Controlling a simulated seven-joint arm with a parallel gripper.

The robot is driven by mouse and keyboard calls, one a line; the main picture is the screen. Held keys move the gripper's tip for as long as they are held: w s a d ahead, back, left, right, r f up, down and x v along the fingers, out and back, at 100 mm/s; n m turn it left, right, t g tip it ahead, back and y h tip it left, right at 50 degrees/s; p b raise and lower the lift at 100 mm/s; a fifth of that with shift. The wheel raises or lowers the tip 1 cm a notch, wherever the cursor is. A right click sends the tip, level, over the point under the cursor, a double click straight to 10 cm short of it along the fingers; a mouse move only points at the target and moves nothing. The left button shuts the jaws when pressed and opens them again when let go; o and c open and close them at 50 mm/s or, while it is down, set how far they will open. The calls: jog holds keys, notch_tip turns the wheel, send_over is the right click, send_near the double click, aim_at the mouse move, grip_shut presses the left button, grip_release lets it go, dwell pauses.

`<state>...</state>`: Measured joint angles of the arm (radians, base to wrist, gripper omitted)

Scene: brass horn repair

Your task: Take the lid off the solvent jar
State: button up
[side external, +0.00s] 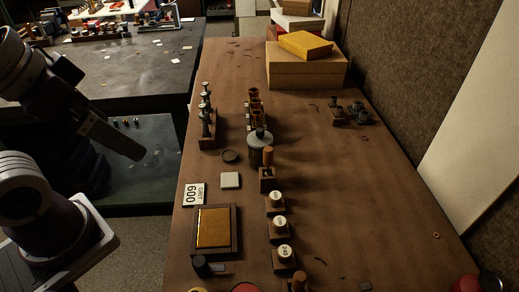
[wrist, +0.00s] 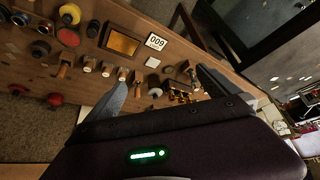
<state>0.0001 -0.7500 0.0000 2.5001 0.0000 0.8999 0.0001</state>
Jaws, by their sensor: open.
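The solvent jar (side external: 255,158) appears to be the squat round vessel near the middle of the wooden bench in the side external view. Its grey lid (side external: 262,141) with a dark knob sits on top. In the wrist view, a small pale round shape that looks like the jar (wrist: 155,92) lies between my fingers in the picture, well beyond them. My gripper (side external: 125,148) hangs off the bench's left side in the side external view, apart from the jar. In the wrist view my gripper (wrist: 161,73) has its two fingers spread wide with nothing between them.
A wooden peg block (side external: 267,180) stands close in front of the jar, and brass parts (side external: 255,105) stand behind it. The bench's right side is mostly clear.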

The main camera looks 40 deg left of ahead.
dwell(0.3)
jog(key=c, duration=1.3)
jog(key=shift+o, duration=0.2)
jog(key=n+g+y, duration=0.1)
jog(key=n+g, duration=0.4)
jog(key=n, duration=0.4)
send_over(260, 130)
jog(key=d, duration=0.1)
notch_tip(260, 130, down, 7)
jog(key=f, duration=0.4)
jog(key=a+f, duration=0.1)
jog(key=f, duration=0.1)
jog(key=shift+f, duration=0.35)
